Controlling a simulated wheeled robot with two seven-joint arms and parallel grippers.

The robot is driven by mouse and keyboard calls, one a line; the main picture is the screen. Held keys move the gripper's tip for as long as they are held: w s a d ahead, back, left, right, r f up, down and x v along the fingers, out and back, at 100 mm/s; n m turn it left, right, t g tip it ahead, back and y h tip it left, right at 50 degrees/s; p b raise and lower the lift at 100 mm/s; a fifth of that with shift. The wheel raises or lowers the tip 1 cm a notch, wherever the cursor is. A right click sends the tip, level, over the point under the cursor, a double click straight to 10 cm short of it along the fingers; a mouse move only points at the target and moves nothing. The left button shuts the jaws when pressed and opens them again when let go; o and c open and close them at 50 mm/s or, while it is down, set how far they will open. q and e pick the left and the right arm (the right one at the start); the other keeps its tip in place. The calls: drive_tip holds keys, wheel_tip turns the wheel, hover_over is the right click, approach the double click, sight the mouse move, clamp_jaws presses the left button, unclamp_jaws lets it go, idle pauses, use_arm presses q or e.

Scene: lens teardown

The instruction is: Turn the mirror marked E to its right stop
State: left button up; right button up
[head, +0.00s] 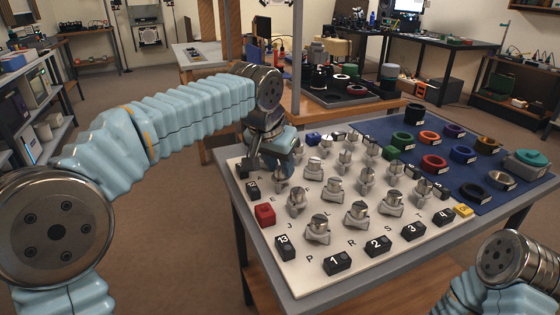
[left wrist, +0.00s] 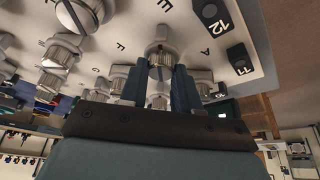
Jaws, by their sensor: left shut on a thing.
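The mirror marked E (head: 281,184) is a silver knob-like piece on a round base, at the near-left part of the white board, with its letter printed in front of it. My left gripper (head: 275,163) comes down from above and behind it, and its fingers hide much of the piece. In the left wrist view the two dark fingers of the left gripper (left wrist: 159,88) sit on either side of mirror E (left wrist: 160,47), shut on it. I cannot tell its turn angle or where its stop is. My right gripper is out of view; only part of the right arm shows.
Several similar silver mirrors, such as one beside J (head: 297,203), stand close around on the white board (head: 300,278). Numbered black blocks (head: 337,263) and a red block (head: 265,215) line its edges. A blue mat (head: 462,160) with coloured rings lies at right.

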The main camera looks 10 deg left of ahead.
use_arm(q)
drive_tip(key=shift+m, duration=0.5)
drive_tip(key=o, duration=1.1)
drive_tip(key=shift+c, duration=0.2)
drive_tip(key=v, duration=1.3)
drive_tip(key=shift+a+r, duration=0.3)
drive_tip(key=shift+r, duration=0.1)
drive_tip(key=shift+w, duration=0.1)
